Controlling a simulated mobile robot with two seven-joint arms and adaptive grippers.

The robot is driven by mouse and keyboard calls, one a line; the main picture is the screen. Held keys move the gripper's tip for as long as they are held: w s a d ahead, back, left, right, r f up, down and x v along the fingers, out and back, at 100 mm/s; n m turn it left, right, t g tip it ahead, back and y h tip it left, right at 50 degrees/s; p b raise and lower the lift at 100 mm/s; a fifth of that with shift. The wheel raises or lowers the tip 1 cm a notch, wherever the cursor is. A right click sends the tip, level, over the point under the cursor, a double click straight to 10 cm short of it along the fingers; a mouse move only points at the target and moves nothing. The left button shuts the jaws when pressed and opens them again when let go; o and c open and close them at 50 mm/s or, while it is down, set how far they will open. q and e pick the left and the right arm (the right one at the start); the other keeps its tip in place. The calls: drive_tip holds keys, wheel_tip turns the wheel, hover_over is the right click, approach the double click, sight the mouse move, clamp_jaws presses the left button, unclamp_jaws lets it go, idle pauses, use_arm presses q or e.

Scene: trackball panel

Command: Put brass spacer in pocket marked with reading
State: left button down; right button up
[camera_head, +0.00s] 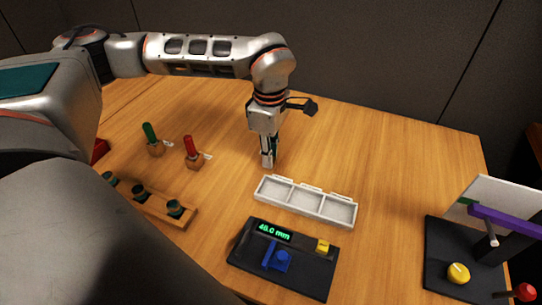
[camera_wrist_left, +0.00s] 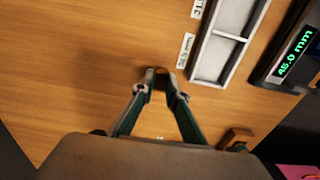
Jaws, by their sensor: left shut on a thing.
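My left gripper (camera_head: 268,163) points down above the wood table, just behind the left end of the white tray. In the left wrist view its fingertips (camera_wrist_left: 160,76) are closed around a small brownish thing, probably the brass spacer (camera_wrist_left: 160,79), which the fingers mostly hide. The white tray (camera_head: 300,212) has three pockets in a row, which look empty. Small white labels stand along its far edge; one (camera_wrist_left: 186,50) shows in the left wrist view, too small to read surely. The dark gauge panel (camera_head: 300,268) has a green display (camera_wrist_left: 297,53) that reads 45.0 mm in the left wrist view.
A wooden rack (camera_head: 152,203) with dark green-topped pieces lies at the left. Behind it stand a green-handled tool (camera_head: 151,136) and a red-handled tool (camera_head: 189,148). A dark base with a yellow knob (camera_head: 458,273) and purple bar (camera_head: 505,220) stands at the right. The table behind the tray is clear.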

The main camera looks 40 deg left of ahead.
use_arm(q)
drive_tip(key=shift+f, duration=0.35)
drive_tip(key=c, duration=2)
unclamp_jaws()
